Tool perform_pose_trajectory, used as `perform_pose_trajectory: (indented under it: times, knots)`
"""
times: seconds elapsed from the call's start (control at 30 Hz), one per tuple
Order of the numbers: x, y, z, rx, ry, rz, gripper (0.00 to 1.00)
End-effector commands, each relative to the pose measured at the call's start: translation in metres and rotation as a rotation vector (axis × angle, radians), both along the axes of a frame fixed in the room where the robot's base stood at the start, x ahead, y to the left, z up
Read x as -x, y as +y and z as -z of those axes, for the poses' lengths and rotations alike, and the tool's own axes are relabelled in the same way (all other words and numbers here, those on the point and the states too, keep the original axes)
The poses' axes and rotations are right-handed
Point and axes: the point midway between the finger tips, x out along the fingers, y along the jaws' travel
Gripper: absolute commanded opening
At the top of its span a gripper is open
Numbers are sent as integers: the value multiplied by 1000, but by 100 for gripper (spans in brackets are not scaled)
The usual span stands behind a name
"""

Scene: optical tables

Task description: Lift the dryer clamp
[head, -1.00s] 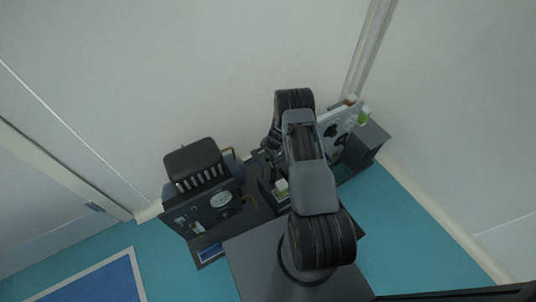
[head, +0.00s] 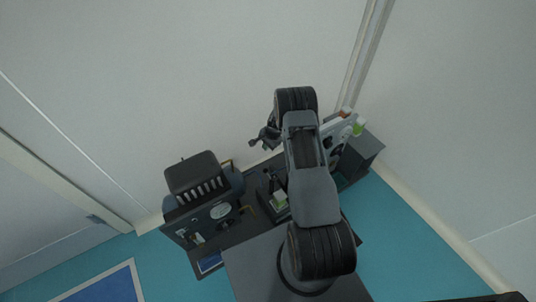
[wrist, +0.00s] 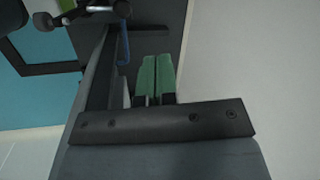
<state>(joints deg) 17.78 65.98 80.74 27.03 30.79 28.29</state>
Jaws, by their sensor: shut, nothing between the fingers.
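My gripper (head: 262,139) hangs at the left of my arm in the head view, small and dark, above the back of the bench. In the wrist view its two green-faced fingers (wrist: 156,78) lie side by side, shut, with nothing seen between them. A dark clamp-like part with a pale knob (wrist: 90,12) shows at the top left of the wrist view, apart from the fingers. I cannot tell for sure whether it is the dryer clamp. In the head view my arm hides part of the bench middle.
A dark instrument with a round dial (head: 220,211) stands on the left of the bench. A white panel (head: 338,128) and a dark box (head: 364,150) stand at the right. The wall is close behind.

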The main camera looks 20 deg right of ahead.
Motion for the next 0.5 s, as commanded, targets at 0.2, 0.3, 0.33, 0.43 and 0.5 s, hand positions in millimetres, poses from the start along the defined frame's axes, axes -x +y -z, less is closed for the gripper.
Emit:
perform_pose_trajectory:
  times: [0.2,0.3,0.33,0.43,0.5]
  knots:
    - [-8,-2,-12,0,0,0,0]
    - [-8,-2,-13,-1,1,1,0]
    - [-8,-2,-14,-1,1,1,0]
    - [-8,-2,-14,-1,1,1,0]
    - [-8,-2,-14,0,1,2,0]
